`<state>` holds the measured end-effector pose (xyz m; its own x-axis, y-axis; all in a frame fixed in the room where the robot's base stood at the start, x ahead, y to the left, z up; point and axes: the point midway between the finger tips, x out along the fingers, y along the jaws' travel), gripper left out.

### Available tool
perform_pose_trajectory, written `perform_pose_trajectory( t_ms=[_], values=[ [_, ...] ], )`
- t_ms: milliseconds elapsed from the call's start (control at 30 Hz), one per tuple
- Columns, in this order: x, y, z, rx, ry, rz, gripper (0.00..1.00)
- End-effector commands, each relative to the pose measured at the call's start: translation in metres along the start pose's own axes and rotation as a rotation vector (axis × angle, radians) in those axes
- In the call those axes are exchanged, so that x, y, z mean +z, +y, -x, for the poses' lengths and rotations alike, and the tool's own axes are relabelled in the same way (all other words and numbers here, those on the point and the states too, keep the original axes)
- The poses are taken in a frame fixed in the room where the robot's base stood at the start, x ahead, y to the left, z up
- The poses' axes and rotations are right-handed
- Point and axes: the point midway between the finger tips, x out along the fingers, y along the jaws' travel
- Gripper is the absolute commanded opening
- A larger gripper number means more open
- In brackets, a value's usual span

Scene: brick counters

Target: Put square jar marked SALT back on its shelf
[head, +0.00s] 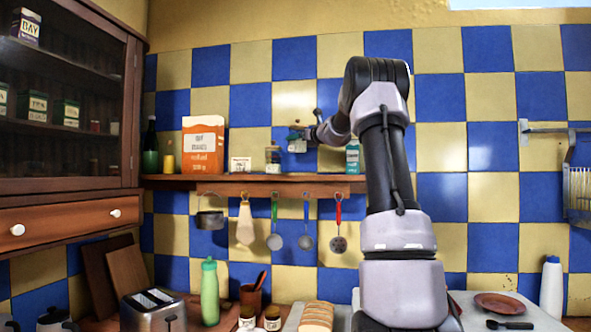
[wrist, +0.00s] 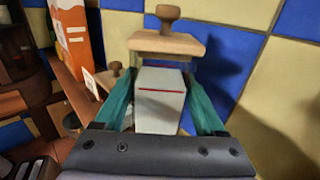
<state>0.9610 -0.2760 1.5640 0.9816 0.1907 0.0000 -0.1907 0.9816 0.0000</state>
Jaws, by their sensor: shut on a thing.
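My gripper (wrist: 160,76) is shut on a white square jar (wrist: 160,105) with a red line and a wooden knobbed lid (wrist: 166,44). The teal fingers press on its two sides. No SALT lettering can be read on the face I see. In the head view, my gripper (head: 299,133) holds the small white jar (head: 297,146) in front of the tiled wall, above the wooden shelf (head: 225,184). The jar appears raised off the shelf. Its base is hidden in the wrist view.
Utensils (head: 274,225) hang below. Bare shelf shows around the held jar. A cabinet (head: 70,110) stands left.

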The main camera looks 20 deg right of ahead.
Motion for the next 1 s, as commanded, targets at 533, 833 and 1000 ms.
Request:
perform_pose_trajectory(
  t_ms=[533, 833, 1000],
  values=[
    [-0.074, 0.000, 0.000, 0.001, 0.000, -0.002, 0.00],
    [-0.079, 0.000, 0.000, 0.000, -0.002, 0.000, 0.00],
    [-0.084, 0.000, 0.000, 0.000, 0.000, 0.000, 0.76]
  ],
)
